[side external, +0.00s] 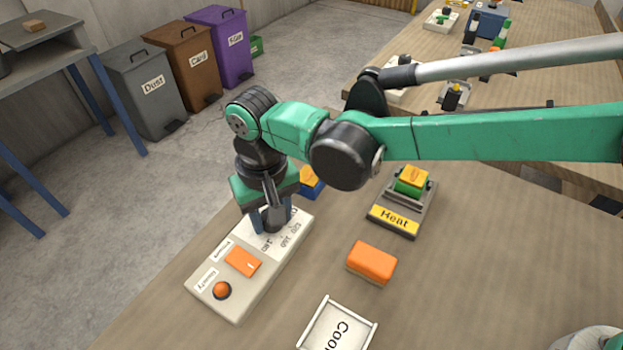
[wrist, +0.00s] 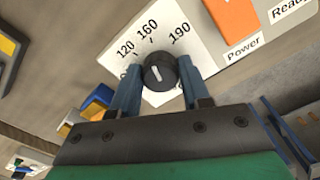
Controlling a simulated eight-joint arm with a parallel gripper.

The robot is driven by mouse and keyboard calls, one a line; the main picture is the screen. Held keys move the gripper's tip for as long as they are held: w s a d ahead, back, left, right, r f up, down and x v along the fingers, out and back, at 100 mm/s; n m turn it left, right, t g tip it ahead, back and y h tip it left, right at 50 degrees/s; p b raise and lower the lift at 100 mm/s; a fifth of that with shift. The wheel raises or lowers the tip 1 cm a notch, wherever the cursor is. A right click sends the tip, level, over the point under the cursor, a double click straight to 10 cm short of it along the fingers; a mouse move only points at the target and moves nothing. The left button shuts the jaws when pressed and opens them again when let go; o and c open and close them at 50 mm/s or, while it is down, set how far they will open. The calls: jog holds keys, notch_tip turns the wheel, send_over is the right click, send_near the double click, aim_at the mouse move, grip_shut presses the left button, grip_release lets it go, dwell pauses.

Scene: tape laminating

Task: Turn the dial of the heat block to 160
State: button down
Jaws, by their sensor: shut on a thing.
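The dial (wrist: 160,73) is a black round knob with a white pointer line, on a white scale plate (wrist: 182,18) marked 120, 160 and 190. The pointer leans up and slightly left, roughly toward 160; its exact alignment is hard to tell. My gripper (wrist: 161,68) has its two blue fingers on either side of the dial, shut on it. In the side view my gripper (side external: 270,215) reaches down onto the white control box (side external: 222,300) and hides the dial. A grey heat block (side external: 393,219) labelled Heat stands to the right, bearing a green and yellow piece.
The control box also has an orange Power switch (side external: 243,261) and an orange round lamp (side external: 222,290). An orange block (side external: 371,263) and a white cooling tray (side external: 338,328) lie to the right. A blue and yellow object (side external: 311,182) stands just behind my gripper. Bare table lies right of these.

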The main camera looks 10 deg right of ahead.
jog(key=shift+m, duration=0.4)
jog(key=shift+c, duration=2.1)
grip_release()
jog(key=shift+r, duration=2.85)
